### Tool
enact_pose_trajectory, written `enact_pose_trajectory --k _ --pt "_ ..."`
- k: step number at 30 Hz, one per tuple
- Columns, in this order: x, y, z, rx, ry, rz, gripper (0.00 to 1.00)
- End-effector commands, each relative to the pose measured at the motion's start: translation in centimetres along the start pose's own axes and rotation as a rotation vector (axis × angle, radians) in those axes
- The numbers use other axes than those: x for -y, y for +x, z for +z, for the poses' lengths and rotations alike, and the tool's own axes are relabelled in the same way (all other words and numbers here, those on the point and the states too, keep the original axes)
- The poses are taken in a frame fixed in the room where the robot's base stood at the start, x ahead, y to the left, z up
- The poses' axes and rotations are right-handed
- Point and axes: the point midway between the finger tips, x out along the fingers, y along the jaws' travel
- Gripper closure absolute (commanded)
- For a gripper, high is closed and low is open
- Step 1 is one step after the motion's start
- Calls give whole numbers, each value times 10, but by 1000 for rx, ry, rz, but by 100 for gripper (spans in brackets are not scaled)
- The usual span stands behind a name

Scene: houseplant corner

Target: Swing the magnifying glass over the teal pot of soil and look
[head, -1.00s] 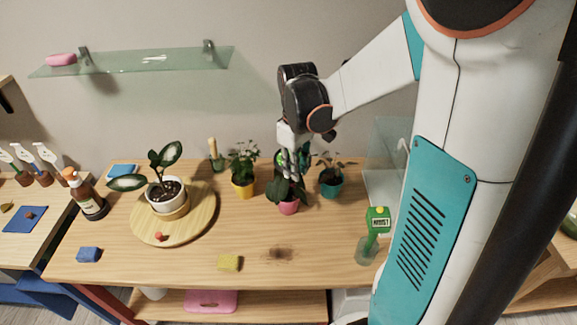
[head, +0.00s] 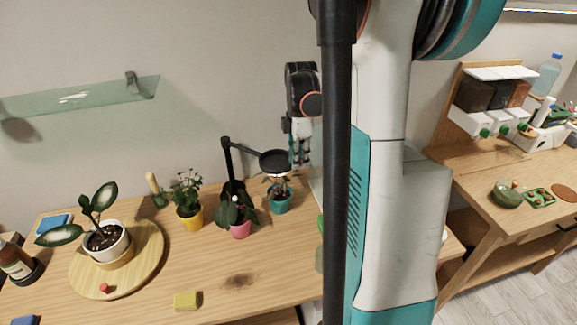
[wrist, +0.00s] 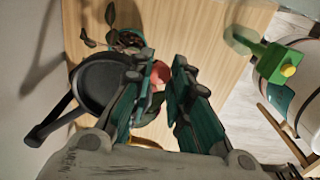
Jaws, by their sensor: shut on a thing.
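The black magnifying glass (head: 274,159) hangs from its jointed arm (head: 227,160) at the back of the table, its round head just above the plant in the teal pot (head: 281,204). In the wrist view the round head (wrist: 100,86) lies against my left finger, and the teal pot (wrist: 128,40) shows partly beyond it. My gripper (head: 300,158) points down at the right edge of the head. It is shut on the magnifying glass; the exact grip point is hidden. The pot's soil is mostly hidden by leaves and the head.
A pink pot (head: 240,230) and a yellow pot (head: 190,218) stand to the left. A white pot (head: 107,246) sits on a round wooden board (head: 151,263). A glass shelf (head: 80,97) is on the wall. A yellow block (head: 187,301) lies near the front edge.

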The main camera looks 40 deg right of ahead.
Motion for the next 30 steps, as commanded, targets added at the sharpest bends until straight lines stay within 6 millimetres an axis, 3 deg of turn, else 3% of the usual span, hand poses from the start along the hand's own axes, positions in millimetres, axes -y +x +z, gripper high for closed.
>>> enact_pose_trajectory --k 6,19,20,23,30 --pt "-10 0 9 0 -47 0 100" --pt "-12 0 10 0 -56 0 100" --pt "-12 0 10 0 -56 0 80" --pt "-12 0 10 0 -56 0 61" --pt "-12 0 10 0 -55 0 61"
